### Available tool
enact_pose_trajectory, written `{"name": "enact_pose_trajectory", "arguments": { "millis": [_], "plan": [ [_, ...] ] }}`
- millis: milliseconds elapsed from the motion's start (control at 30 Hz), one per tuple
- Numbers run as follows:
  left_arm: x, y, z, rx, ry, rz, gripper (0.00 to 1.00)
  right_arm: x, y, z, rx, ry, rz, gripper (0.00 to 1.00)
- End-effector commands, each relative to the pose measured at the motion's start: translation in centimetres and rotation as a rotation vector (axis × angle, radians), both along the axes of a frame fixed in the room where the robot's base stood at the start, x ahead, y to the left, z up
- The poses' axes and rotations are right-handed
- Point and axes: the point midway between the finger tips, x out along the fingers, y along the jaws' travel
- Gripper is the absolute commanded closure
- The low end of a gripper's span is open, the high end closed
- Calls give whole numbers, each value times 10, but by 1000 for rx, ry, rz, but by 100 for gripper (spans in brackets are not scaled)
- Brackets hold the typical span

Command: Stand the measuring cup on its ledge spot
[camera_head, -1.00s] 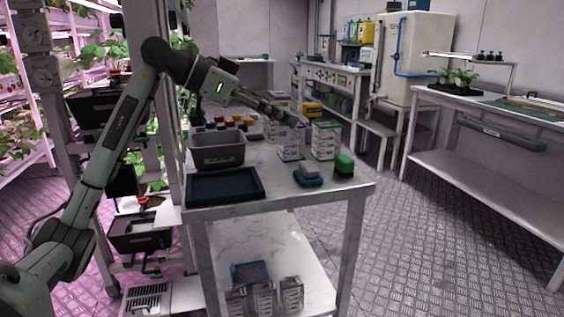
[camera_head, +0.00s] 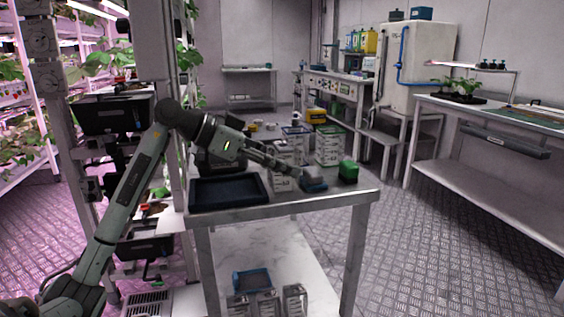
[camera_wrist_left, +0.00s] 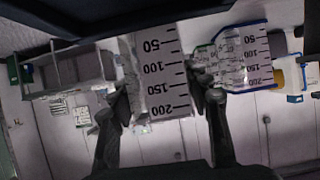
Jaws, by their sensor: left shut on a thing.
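The measuring cup (camera_wrist_left: 160,80) is clear, with a dark scale from 50 to 200, between the two fingers of my left gripper (camera_wrist_left: 165,100) in the left wrist view. The gripper is shut on it. In the head view my left gripper (camera_head: 292,169) reaches over the table from the left, by pale printed containers; I cannot tell the held cup apart there. A second scaled cup with a blue rim (camera_wrist_left: 243,58) is to the right in the wrist view, apart from the held one. I cannot make out the ledge spot. My right gripper is not in view.
The table (camera_head: 285,210) holds a dark blue tray (camera_head: 228,190), a green-topped block (camera_head: 348,172), a grey-blue block (camera_head: 314,184) and a green-rimmed container (camera_head: 330,147). A lower shelf (camera_head: 285,258) holds several small items. A bench (camera_head: 480,115) stands at the right beyond open floor.

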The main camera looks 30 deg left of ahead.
Motion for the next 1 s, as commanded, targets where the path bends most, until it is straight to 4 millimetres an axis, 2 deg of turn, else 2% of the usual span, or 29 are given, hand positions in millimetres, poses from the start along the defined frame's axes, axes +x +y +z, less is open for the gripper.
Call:
{"name": "enact_pose_trajectory", "arguments": {
  "millis": [33, 200, 567, 767, 1000],
  "plan": [
    [0, 0, -2, 0, 0, 0, 51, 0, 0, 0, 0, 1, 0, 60],
    [0, 0, -1, 0, 0, 0, 32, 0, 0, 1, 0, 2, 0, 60],
    [0, 1, 3, 1, 0, 0, 32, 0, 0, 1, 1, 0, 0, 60],
    [-22, 19, 16, 5, 1, 3, 32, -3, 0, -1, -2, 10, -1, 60],
    [-57, 48, 40, 3, 3, 3, 32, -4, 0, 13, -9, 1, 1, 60]
  ]
}}
